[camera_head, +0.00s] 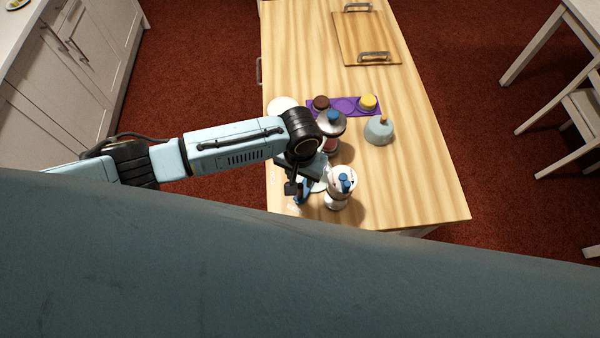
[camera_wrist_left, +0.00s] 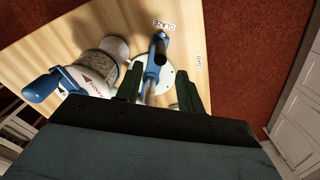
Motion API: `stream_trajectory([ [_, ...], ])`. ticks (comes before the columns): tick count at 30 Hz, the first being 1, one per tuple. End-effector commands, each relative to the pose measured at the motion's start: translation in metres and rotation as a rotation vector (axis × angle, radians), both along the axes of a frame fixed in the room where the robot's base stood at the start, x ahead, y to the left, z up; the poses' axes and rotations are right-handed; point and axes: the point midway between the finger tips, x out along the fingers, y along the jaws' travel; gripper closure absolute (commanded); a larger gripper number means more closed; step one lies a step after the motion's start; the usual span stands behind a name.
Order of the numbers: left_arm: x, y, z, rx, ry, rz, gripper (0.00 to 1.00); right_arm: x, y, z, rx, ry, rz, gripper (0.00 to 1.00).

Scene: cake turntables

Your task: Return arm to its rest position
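My left gripper (camera_head: 299,188) hangs over the near left edge of the wooden table, its arm coming in from the left. In the left wrist view its two dark green fingers (camera_wrist_left: 160,92) stand apart. A blue-handled tool (camera_wrist_left: 155,62) shows between and beyond them, over a white round disc (camera_wrist_left: 150,78); I see no finger touching it. In the head view the tool's blue part (camera_head: 302,192) is partly hidden by the gripper. My right gripper is in neither view.
Farther back are a purple tray (camera_head: 344,106) with cakes, a pale blue dome (camera_head: 379,130) and a handled board (camera_head: 366,38). The table's right side is clear.

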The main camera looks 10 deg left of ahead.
Motion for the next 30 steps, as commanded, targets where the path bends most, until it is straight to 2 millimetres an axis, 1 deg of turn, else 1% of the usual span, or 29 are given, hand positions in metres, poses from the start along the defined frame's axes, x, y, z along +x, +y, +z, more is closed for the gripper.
stream_trajectory([
  [1, 0.000, 0.000, 0.007, -0.001, -0.001, 0.000, 0.62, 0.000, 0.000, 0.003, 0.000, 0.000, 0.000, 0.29],
  [6, 0.000, 0.000, 0.020, 0.000, 0.000, 0.001, 0.62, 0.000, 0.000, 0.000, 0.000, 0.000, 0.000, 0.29],
  [8, 0.000, 0.000, 0.022, 0.000, 0.000, 0.001, 0.62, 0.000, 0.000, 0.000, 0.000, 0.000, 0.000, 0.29],
  [24, -0.001, -0.001, 0.023, -0.003, 0.001, -0.001, 0.62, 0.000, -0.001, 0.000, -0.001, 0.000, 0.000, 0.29],
  [26, -0.006, -0.005, 0.023, -0.016, 0.002, -0.011, 0.62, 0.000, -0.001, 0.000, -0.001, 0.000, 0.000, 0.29],
  [29, -0.021, -0.020, 0.027, -0.075, 0.001, -0.044, 0.62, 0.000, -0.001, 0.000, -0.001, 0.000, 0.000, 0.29],
  [30, -0.029, -0.028, 0.030, -0.110, -0.002, -0.061, 0.62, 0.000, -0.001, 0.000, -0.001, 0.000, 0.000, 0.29],
])
